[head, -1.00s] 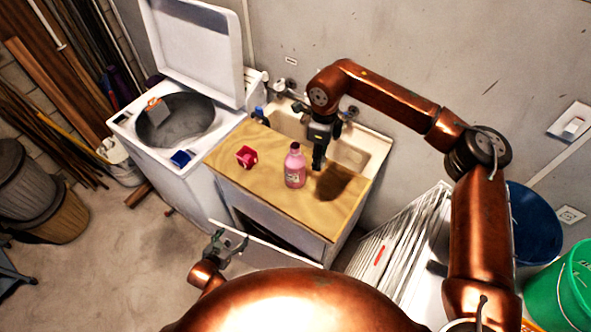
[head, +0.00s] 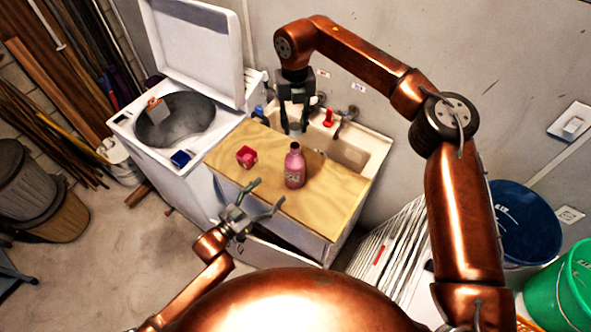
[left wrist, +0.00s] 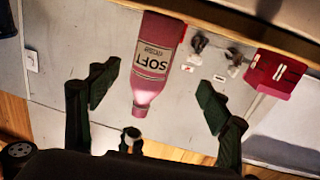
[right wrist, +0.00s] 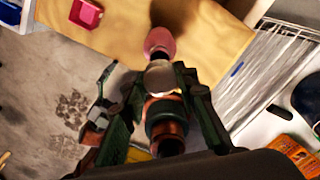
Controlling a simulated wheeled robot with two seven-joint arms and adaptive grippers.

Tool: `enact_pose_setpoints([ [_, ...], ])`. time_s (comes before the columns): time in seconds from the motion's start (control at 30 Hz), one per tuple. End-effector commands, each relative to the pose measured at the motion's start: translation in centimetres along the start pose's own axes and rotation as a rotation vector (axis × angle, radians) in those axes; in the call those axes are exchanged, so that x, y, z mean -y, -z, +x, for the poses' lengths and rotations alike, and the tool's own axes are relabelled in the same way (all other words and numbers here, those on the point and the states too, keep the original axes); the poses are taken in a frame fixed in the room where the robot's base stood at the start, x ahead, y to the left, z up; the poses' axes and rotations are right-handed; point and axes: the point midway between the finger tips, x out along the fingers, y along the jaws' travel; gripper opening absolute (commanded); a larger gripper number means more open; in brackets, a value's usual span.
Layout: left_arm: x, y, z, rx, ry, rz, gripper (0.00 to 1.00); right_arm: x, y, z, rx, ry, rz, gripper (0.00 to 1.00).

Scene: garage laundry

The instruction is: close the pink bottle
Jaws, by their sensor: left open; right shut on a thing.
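The pink bottle (head: 295,170) stands upright on the wooden counter, with an uncapped-looking neck. In the left wrist view the bottle (left wrist: 158,60) appears upside down, its label reading SOFT, framed between the open fingers. My left gripper (head: 265,196) is open at the counter's front edge, in front of the bottle and not touching it. My right gripper (head: 293,127) hangs fingers down behind the bottle, toward the sink. In the right wrist view it is shut on a pale round cap-like piece (right wrist: 161,77). The bottle (right wrist: 159,41) shows just beyond that piece, partly hidden by it.
A small red box (head: 246,157) sits on the wooden counter (head: 333,197) left of the bottle. The sink (head: 350,155) with taps lies behind. An open-lidded washer (head: 180,175) stands to the left. The counter right of the bottle is clear.

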Motion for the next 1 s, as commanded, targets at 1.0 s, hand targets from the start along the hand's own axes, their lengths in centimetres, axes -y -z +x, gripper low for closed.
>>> enact_pose_setpoints([
  [1.0, -0.8, 0.9, 7.7, -0.038, -0.036, 0.003, 0.72, 0.0, 0.0, 0.0, 0.000, 0.000, -0.003, 0.18],
])
